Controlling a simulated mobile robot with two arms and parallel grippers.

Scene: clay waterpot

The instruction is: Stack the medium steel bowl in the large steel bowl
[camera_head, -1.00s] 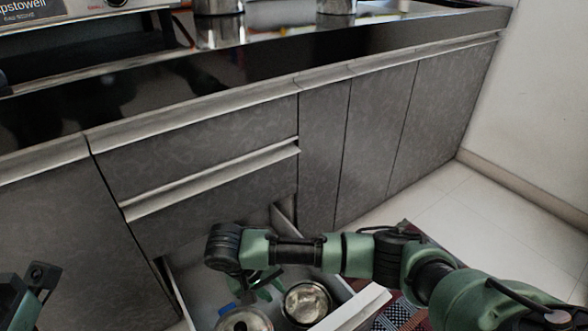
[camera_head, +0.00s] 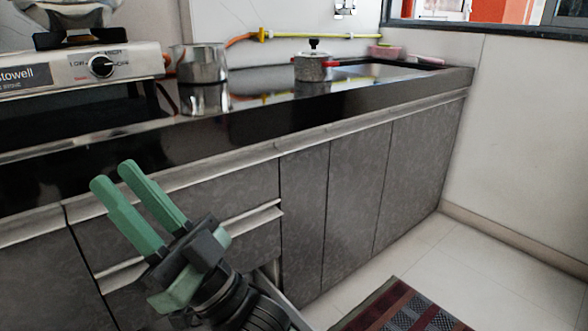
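Neither the medium steel bowl nor the large steel bowl can be made out in the head view now. My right gripper (camera_head: 113,174) is raised in front of the cabinet fronts at the lower left. Its two green fingers are apart, with nothing between them, and point up and to the left. My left gripper is out of view.
On the black counter (camera_head: 262,112) stand a steel pot (camera_head: 200,63), a lidded pot (camera_head: 313,66) with a red handle, and a gas stove (camera_head: 85,68) at left. A patterned rug (camera_head: 400,308) lies on the floor at lower right.

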